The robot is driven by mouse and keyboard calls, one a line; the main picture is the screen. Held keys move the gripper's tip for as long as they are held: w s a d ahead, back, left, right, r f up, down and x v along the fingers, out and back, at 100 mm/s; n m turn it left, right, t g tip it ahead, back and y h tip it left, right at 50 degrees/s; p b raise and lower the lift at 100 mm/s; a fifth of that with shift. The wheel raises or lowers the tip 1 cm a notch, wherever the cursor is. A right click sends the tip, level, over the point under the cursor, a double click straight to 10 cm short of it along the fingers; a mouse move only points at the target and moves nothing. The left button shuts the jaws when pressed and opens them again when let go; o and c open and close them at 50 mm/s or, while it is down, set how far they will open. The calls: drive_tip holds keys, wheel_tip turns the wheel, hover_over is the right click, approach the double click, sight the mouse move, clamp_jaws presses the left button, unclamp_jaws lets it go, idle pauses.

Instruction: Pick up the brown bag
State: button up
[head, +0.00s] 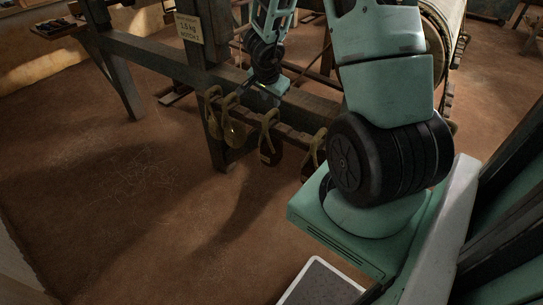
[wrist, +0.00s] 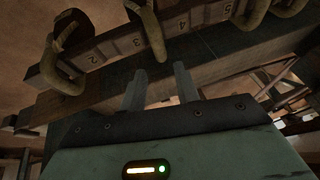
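Several bags hang by loop handles from a wooden rail on the loom. In the head view, a dark brown bag with a tan loop (head: 268,148) hangs right of two olive-tan bags (head: 213,118) (head: 236,132). Another brownish bag (head: 312,152) hangs further right, partly hidden by my arm. My gripper (head: 268,90) is above and behind the rail, near the dark brown bag's loop. In the wrist view, my gripper (wrist: 160,72) has its two fingers apart with nothing between them. A tan loop (wrist: 151,32) lies over the rail just beyond the fingertips. The bag bodies are mostly hidden there.
The numbered rail (wrist: 112,50) runs across the wrist view beside a dark loom beam (wrist: 215,45). A post carries a weight sign (head: 189,28). The loom's frame stands close around my gripper. The brown floor (head: 130,215) at the front left is clear.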

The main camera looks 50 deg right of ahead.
sight(272, 111)
drive_tip(key=b+x, duration=0.1)
drive_tip(key=x, duration=0.3)
drive_tip(key=shift+f, duration=0.15)
drive_tip(key=b+x, duration=0.3)
drive_tip(key=x, duration=0.2)
drive_tip(key=shift+w+a+f, duration=0.1)
drive_tip(key=shift+f, duration=0.05)
clamp_jaws()
idle(1.1)
